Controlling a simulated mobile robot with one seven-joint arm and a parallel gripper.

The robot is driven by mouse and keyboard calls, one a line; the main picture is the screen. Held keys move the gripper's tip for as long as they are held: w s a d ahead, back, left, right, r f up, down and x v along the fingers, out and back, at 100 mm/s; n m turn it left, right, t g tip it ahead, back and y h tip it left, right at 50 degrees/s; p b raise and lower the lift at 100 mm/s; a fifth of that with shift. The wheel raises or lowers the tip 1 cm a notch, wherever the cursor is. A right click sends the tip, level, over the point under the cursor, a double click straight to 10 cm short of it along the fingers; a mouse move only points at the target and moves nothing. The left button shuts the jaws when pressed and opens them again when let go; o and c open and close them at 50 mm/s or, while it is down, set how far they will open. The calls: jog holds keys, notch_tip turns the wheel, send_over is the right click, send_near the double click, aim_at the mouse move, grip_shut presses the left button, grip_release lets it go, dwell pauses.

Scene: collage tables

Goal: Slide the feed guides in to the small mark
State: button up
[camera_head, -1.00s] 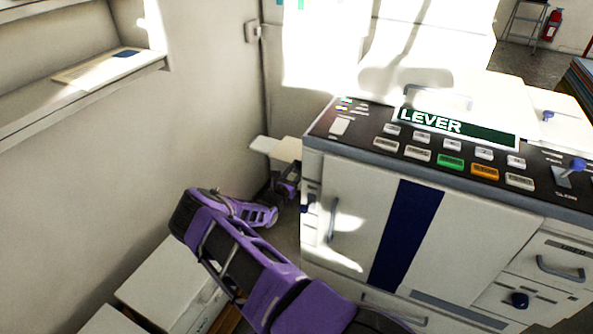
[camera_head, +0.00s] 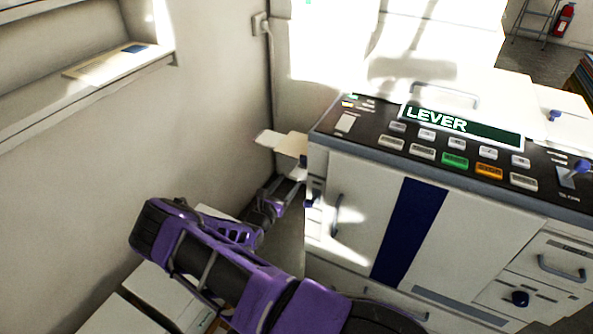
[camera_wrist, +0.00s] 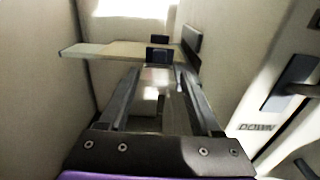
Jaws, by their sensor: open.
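The feed tray is a pale board jutting from the left side of the white machine, seen in the head view (camera_head: 291,144) and the wrist view (camera_wrist: 95,49). In the wrist view two small dark upright blocks, apparently the feed guides, stand at it: a far one (camera_wrist: 160,40) and a nearer one (camera_wrist: 157,55). A taller dark plate (camera_wrist: 192,40) stands to their right. My gripper (camera_wrist: 158,70) is open, its two fingers reaching toward the near block; contact cannot be told. In the head view my gripper (camera_head: 288,190) is below the tray. The small mark cannot be made out.
The white machine (camera_head: 340,250) stands close on the right, with a control panel and a LEVER sign (camera_head: 460,125). A DOWN label (camera_wrist: 257,127) and dark handle are at right in the wrist view. The wall (camera_head: 200,110) is left; white boxes (camera_head: 120,315) lie below my arm.

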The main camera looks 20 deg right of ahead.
jog(key=v, duration=0.6)
jog(key=shift+s, duration=0.15)
jog(key=shift+a, duration=0.15)
